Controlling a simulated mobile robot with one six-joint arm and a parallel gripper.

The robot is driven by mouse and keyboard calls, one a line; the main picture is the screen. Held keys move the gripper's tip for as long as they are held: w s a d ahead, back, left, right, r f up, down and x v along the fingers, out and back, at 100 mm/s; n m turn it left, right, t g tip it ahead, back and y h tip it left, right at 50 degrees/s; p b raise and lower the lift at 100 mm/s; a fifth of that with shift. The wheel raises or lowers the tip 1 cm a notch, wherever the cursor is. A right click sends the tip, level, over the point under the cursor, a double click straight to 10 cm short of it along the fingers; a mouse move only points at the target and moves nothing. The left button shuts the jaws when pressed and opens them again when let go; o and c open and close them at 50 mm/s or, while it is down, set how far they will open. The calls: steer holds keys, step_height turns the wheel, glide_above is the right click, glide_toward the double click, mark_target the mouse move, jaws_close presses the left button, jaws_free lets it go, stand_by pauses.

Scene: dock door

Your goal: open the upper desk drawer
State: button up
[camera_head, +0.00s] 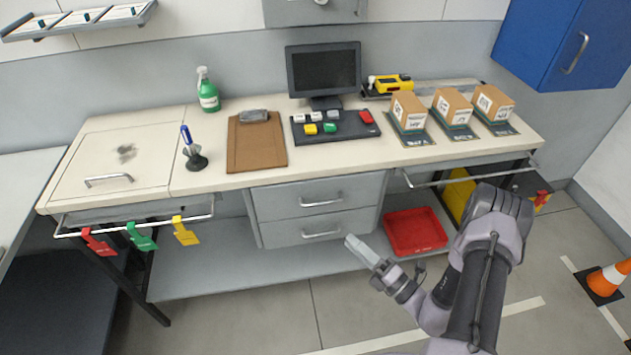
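The upper desk drawer (354,191) is a grey front below the desktop, with a horizontal silver bar handle (322,202). It looks shut, flush with the lower drawer (312,227), which has a similar handle (322,234). My gripper (352,241) is at the end of my arm, in front of the lower drawer's right part. It lies below and to the right of the upper handle and appears apart from it. Its fingers are too small to tell whether they are open. No object shows in it.
A red tray (415,231) sits on the lower shelf to the right of the drawers. Towel-type rails (470,173) run along the desk front on both sides, the left one with hanging tags (142,236). An orange cone (608,279) stands at far right. Floor in front is clear.

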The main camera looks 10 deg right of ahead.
step_height(320, 180, down, 5)
steer(key=d+m+t+h, duration=0.2)
steer(key=m+h, duration=0.2)
steer(key=m, duration=0.1)
step_height(320, 180, up, 3)
steer(key=b, duration=0.3)
glide_above(326, 207)
steer(key=s+a, duration=0.1)
steer(key=s, duration=0.4)
steer(key=shift+w+a, duration=0.1)
steer(key=shift+w, duration=0.1)
steer(key=shift+c, duration=0.2)
jaws_close()
